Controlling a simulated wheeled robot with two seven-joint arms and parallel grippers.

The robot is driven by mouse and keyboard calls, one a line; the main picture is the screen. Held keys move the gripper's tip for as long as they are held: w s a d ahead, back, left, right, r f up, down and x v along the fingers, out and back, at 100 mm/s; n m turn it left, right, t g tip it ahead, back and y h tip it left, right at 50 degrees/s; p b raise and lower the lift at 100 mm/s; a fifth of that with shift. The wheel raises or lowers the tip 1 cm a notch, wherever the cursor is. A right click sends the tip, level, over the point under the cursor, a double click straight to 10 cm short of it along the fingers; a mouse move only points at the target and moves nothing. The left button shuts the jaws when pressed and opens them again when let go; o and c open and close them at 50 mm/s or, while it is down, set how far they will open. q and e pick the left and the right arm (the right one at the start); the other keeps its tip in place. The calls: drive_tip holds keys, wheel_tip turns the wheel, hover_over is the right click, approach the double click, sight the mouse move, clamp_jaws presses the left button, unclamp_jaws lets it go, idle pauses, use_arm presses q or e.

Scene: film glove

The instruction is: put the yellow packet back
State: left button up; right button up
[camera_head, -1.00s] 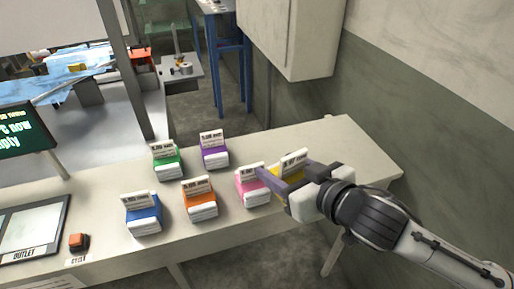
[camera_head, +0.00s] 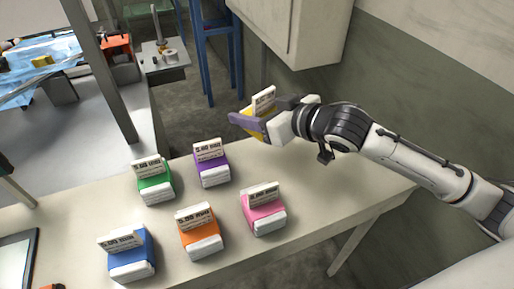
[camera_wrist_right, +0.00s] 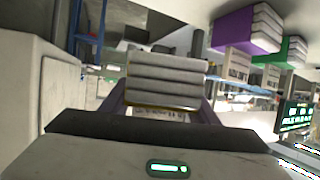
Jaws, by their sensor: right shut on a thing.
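The yellow packet (camera_head: 262,104) is in my right gripper (camera_head: 250,122), up above the back part of the table in the head view. Its white label side faces up and the purple-grey fingers cover much of its yellow. In the right wrist view the packet (camera_wrist_right: 167,80) shows as a stack of white layers between the fingers, with a thin yellow edge below. The right gripper is shut on it. My left gripper is in neither view.
Pink (camera_head: 264,211), orange (camera_head: 200,235), blue (camera_head: 130,256), purple (camera_head: 211,165) and green (camera_head: 154,182) packets stand on the pale table (camera_head: 330,205). The table is clear right of the pink packet. A white wall cabinet (camera_head: 300,30) hangs behind the gripper.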

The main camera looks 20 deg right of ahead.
hover_over(255, 150)
drive_tip(key=f, duration=0.4)
drive_tip(key=shift+w+a+f, duration=0.15)
drive_tip(key=shift+w+f, duration=0.1)
drive_tip(key=shift+f, duration=0.15)
wheel_tip(255, 150, down, 4)
drive_tip(key=shift+f+b, duration=0.15)
drive_tip(key=shift+b, duration=0.15)
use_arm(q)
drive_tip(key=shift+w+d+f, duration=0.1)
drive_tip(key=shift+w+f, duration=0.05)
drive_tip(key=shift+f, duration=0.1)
use_arm(e)
drive_tip(key=o, duration=1.2)
drive_tip(key=shift+f, duration=0.1)
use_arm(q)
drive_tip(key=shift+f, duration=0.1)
use_arm(e)
drive_tip(key=shift+s, duration=0.2)
drive_tip(key=v, duration=1)
drive_tip(key=shift+s+r, duration=0.1)
drive_tip(key=shift+r, duration=0.15)
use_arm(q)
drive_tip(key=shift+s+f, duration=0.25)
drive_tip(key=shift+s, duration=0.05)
use_arm(e)
drive_tip(key=shift+s+d+r, duration=0.3)
drive_tip(key=shift+s+d, duration=0.1)
drive_tip(key=shift+s, duration=0.05)
